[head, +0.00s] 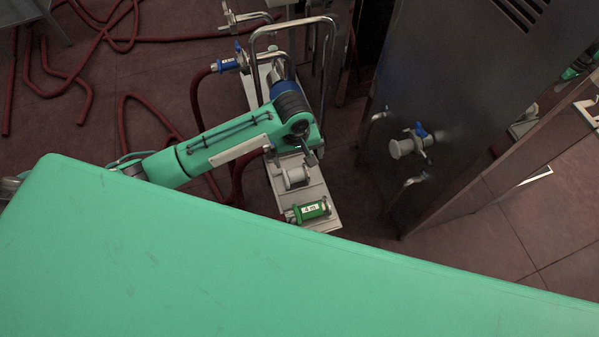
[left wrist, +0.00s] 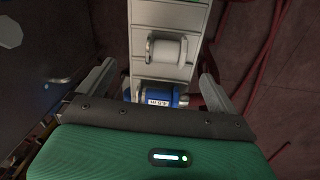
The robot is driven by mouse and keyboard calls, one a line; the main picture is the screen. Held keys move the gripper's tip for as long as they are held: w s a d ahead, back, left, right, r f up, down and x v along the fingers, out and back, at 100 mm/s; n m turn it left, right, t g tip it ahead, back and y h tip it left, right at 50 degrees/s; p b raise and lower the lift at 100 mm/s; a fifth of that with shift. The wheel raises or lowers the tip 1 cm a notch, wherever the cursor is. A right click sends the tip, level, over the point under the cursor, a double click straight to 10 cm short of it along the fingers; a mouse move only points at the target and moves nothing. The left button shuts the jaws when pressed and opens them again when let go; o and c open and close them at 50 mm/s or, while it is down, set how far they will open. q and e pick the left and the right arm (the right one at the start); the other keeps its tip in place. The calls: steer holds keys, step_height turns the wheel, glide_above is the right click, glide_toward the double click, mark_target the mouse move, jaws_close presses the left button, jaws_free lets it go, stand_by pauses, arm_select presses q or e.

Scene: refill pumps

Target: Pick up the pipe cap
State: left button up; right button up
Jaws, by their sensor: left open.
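A white spool-shaped piece, which looks like the pipe cap (head: 293,175), sits on a narrow pale stand (head: 322,196). In the left wrist view the same white cap (left wrist: 167,51) lies ahead of my fingertips, slightly above the middle between them. My left gripper (head: 309,157) is over the stand beside the cap, apart from it as far as I can see. In the left wrist view its two fingers (left wrist: 155,82) are spread wide with nothing held. A similar white piece (head: 402,147) is on the dark cabinet's front. My right gripper is not in view.
A green fitting (head: 309,210) labelled "4 m" is at the stand's near end. A blue fitting (left wrist: 158,94) labelled "4.5 m" lies between my fingers in the wrist view. A metal rail (head: 293,22) rises behind the arm. The dark cabinet (head: 450,95) stands right; red hoses (head: 125,130) lie left.

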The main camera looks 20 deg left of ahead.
arm_select(q)
steer(key=a, duration=0.1)
steer(key=n, duration=0.1)
glide_above(295, 171)
steer(key=shift+y, duration=0.4)
steer(key=f, duration=0.6)
steer(key=shift+s+d+f, duration=0.2)
steer(key=shift+f, duration=1.1)
steer(key=f, duration=0.4)
steer(key=shift+w+a+f, duration=0.1)
steer(key=shift+w+a, duration=0.1)
steer(key=shift+c, duration=0.3)
steer(key=c, duration=1.1)
steer(key=shift+c, duration=0.2)
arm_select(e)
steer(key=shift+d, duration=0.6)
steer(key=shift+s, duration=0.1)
